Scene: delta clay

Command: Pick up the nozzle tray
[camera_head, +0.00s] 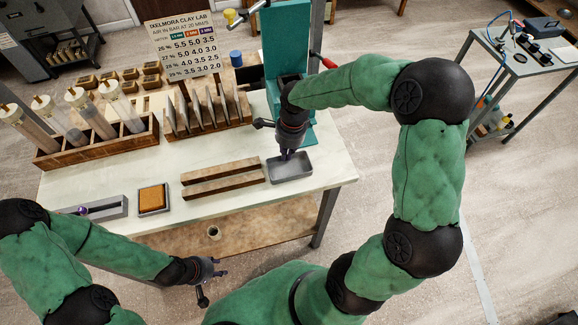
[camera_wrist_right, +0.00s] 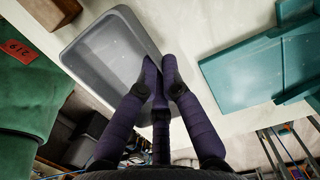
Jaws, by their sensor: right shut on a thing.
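The nozzle tray, a small shallow grey tray (camera_head: 291,170), rests on the bench top near its right front corner. In the right wrist view the tray (camera_wrist_right: 98,52) is empty and fills the upper left. My right gripper (camera_head: 288,155) comes down at the tray's back edge. Its purple fingers (camera_wrist_right: 159,78) are shut on the tray's wall. Whether the tray is lifted at all cannot be told. My left gripper (camera_head: 212,279) hangs in front of the bench, its fingers spread and empty.
Two wooden bars (camera_head: 222,178) lie left of the tray. An orange-brown pad (camera_head: 152,198) and a longer grey holder (camera_head: 103,207) lie further left. A teal stand (camera_head: 286,45) rises behind the tray. A slotted wooden rack (camera_head: 207,121) stands at the back.

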